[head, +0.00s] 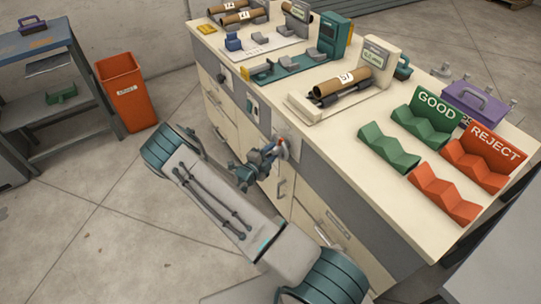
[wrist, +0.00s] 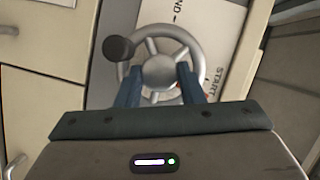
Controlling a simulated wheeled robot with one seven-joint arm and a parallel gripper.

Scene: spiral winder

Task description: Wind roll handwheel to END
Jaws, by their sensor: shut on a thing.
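The grey handwheel (wrist: 158,70) fills the middle of the wrist view, with a round hub, several spokes and a black knob (wrist: 119,48) at its upper left. My gripper (wrist: 161,78) has its two blue fingers on either side of the hub, shut on the wheel; the exact contact is hard to see. A white plate (wrist: 222,20) behind the wheel bears END at the top and START at the right. In the head view my gripper (head: 268,160) is at the bench's front face, and the wheel is mostly hidden there.
The bench top (head: 335,150) carries a cradle with a cardboard roll (head: 343,82), green GOOD (head: 390,148) and red REJECT (head: 445,193) racks, and a purple carrier (head: 478,103). Drawers (head: 320,225) lie below the wheel. An orange bin (head: 126,92) stands at left; the floor between is clear.

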